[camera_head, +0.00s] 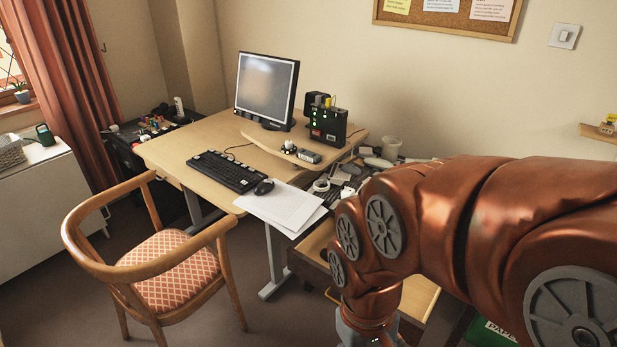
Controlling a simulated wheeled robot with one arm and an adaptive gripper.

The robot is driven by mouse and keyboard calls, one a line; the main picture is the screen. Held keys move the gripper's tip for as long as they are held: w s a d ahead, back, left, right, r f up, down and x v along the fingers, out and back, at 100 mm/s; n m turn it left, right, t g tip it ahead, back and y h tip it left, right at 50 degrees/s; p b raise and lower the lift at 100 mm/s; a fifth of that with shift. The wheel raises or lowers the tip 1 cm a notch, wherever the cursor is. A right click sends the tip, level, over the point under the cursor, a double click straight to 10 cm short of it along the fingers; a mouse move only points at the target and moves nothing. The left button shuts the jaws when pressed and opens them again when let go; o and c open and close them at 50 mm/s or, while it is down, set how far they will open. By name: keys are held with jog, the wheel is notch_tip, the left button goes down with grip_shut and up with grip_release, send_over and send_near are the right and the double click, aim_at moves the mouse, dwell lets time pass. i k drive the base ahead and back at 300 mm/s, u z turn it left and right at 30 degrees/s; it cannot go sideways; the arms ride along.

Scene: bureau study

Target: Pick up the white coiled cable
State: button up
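A small white rounded item (321,185) lies among the clutter at the desk's right side, just past the stack of papers. It looks like the white coiled cable, but it is too small to be sure. My copper-coloured arm comes in from the right and bends down at the bottom centre, in front of the drawer area. My gripper is below the picture's edge, so its fingers and anything in them do not show.
The wooden desk (197,142) holds a monitor (266,88), keyboard (226,171), mouse (264,187) and papers (283,205). A wooden chair (165,262) stands front left. Floor shows between chair and desk.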

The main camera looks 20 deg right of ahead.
aim_at(325, 181)
jog(key=z, duration=0.5)
jog(key=k, duration=0.65)
jog(key=z, duration=0.3)
jog(key=i, duration=1.05)
jog(key=u, duration=1.35)
jog(key=i, duration=0.8)
jog(key=u, duration=0.85)
